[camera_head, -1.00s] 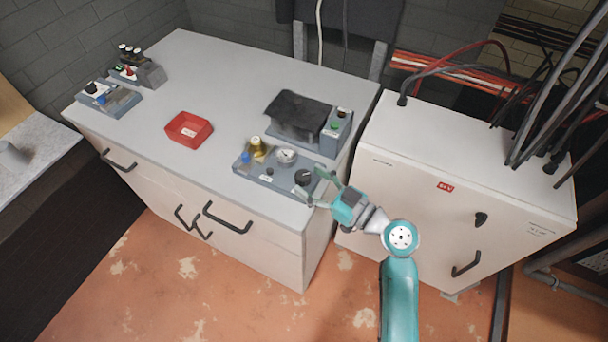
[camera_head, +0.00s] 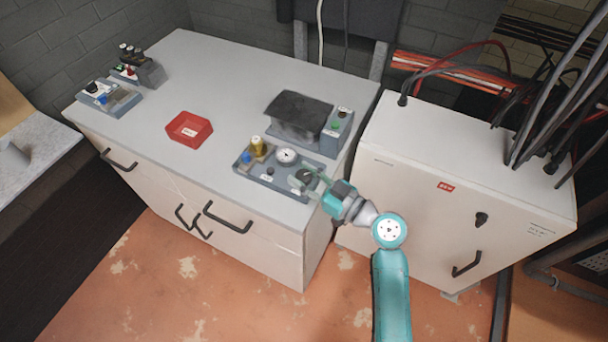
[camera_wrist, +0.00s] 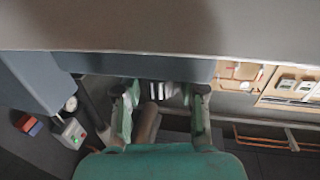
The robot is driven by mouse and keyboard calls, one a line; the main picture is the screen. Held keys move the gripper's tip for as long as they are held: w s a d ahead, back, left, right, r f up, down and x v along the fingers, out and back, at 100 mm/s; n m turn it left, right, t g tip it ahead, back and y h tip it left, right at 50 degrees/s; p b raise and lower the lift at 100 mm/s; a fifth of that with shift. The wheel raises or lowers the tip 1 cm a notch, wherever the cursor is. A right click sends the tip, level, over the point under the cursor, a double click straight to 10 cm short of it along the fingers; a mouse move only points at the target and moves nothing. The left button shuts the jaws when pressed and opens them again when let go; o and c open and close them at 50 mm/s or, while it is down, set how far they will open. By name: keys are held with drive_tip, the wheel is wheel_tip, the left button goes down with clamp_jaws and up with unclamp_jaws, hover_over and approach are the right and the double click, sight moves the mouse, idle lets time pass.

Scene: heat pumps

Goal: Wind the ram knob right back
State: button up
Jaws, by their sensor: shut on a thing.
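The ram knob appears to be the dark round knob (camera_head: 304,177) at the right end of the grey gauge panel (camera_head: 272,185) near the bench's front edge. My gripper (camera_head: 307,182) is at this knob, its fingers on either side and shut on it. The fingers partly cover the knob. A white round gauge (camera_head: 287,156) sits on the panel just behind and left of it. In the wrist view both fingers (camera_wrist: 160,105) show, with a dim brownish shape between them; I cannot tell the knob's turn from it.
A brass cylinder (camera_head: 257,144) and a blue knob (camera_head: 246,157) are on the panel's left. A dark-topped unit (camera_head: 298,115) stands behind it. A red tray (camera_head: 189,129) lies left, with clear bench around it. A white cabinet (camera_head: 440,190) stands right, close to my arm.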

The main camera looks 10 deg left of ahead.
drive_tip(key=n+g+y, duration=0.1)
drive_tip(key=n+g, duration=0.1)
drive_tip(key=g, duration=0.1)
drive_tip(key=n+g+y, duration=0.1)
drive_tip(key=n+g, duration=0.1)
drive_tip(key=g, duration=0.1)
drive_tip(key=shift+w, duration=0.15)
drive_tip(key=shift+n+g, duration=1.2)
drive_tip(key=shift+g, duration=0.6)
drive_tip(key=shift+n+g, duration=1.2)
drive_tip(key=shift+g, duration=0.9)
drive_tip(key=o, duration=1.2)
drive_tip(key=shift+c, duration=0.2)
drive_tip(key=shift+d, duration=0.1)
drive_tip(key=v, duration=1.2)
